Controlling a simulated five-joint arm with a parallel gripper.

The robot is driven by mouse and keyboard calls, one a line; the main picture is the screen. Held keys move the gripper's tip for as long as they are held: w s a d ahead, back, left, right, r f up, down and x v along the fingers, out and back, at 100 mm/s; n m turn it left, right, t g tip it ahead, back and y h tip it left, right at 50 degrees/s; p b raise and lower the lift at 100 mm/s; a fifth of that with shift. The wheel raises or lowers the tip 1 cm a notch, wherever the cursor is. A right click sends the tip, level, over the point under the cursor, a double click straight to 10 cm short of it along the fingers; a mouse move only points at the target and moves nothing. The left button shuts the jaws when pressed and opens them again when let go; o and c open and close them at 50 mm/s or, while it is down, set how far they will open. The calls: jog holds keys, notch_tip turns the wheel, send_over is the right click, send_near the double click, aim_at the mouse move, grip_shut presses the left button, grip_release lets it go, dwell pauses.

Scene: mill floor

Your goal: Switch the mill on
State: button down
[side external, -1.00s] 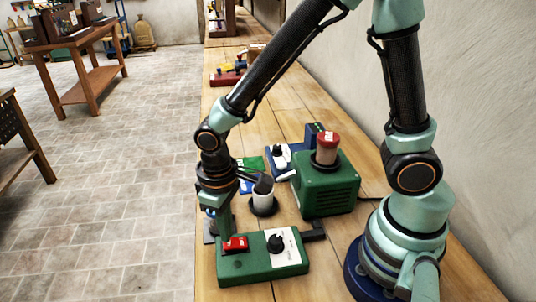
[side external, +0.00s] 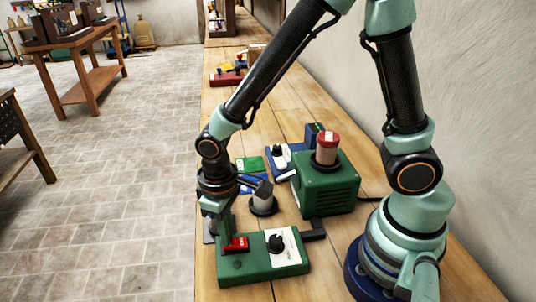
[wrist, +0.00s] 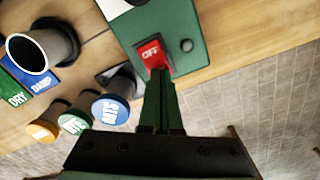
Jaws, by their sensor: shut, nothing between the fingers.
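A green control box (side external: 262,268) lies at the front of the bench, with a red rocker switch (side external: 237,244) at its left and a black dial (side external: 275,242) on a white plate. In the wrist view the red switch (wrist: 151,55) reads OFF. The green machine (side external: 328,190) with a red-capped jar (side external: 327,148), probably the mill, stands behind the box. My gripper (side external: 226,238) is shut and empty, pointing down at the switch. In the wrist view its fingertips (wrist: 158,72) overlap the switch's near end. Whether they press it I cannot tell.
Orange (wrist: 42,131), green (wrist: 73,124) and blue (wrist: 110,109) round-ended items sit near my fingers in the wrist view. The bench's left edge is close, with tiled floor beyond.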

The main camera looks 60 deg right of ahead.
jog(key=shift+f, duration=0.3)
jog(key=shift+r, duration=3.55)
jog(key=shift+r, duration=0.1)
jog(key=s+d+r+m+t, duration=0.1)
jog(key=d+r+m+t, duration=0.2)
jog(key=d+r, duration=0.9)
jog(key=d+t, duration=0.2)
jog(key=shift+s+d+r+t, duration=0.15)
jog(key=shift+s+r+t, duration=0.05)
jog(key=shift+r+t, duration=0.1)
